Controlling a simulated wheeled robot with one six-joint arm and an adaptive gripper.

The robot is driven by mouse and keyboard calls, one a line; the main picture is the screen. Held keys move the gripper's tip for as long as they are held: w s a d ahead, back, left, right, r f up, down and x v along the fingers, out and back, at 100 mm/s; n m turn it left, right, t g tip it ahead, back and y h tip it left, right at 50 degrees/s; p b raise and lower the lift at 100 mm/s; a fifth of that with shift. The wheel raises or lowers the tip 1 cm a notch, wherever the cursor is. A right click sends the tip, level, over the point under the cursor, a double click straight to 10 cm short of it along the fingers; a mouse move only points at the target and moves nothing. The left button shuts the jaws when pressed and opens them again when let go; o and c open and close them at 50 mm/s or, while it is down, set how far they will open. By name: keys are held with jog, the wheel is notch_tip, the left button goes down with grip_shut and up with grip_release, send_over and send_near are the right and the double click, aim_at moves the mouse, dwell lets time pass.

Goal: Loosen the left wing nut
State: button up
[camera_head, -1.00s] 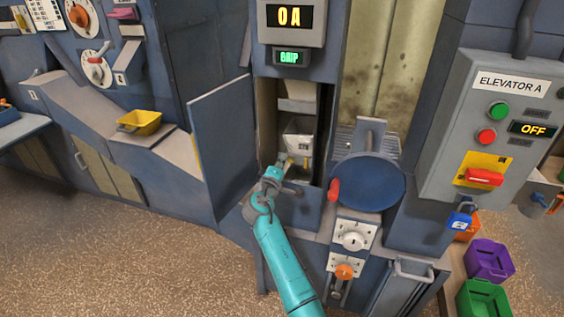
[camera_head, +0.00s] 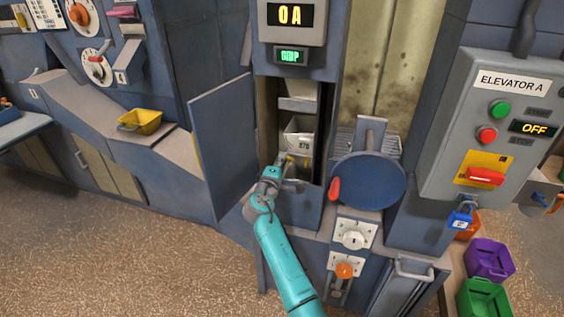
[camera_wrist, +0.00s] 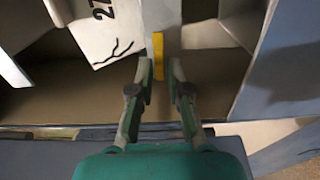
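My gripper (camera_head: 281,164) reaches into the open hatch of the elevator casing, in front of a grey bucket (camera_head: 298,138). In the wrist view my gripper (camera_wrist: 160,64) has its two fingers apart. A narrow yellow strip (camera_wrist: 158,48) shows upright between and beyond the fingertips; I cannot tell whether they touch it. The bucket (camera_wrist: 95,30) is left of the fingers, with a number starting "27" and a dark crack mark. I cannot make out a wing nut in either view; my gripper hides part of the bucket's front.
The blue hatch door (camera_head: 224,145) stands open to the left. A round blue cover (camera_head: 368,182) with a red handle is at the right. The control box (camera_head: 485,130) reads OFF, with a blue padlock (camera_head: 460,218) below its red switch handle.

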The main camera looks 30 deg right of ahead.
jog(key=shift+o, duration=0.7)
jog(key=v, duration=1.2)
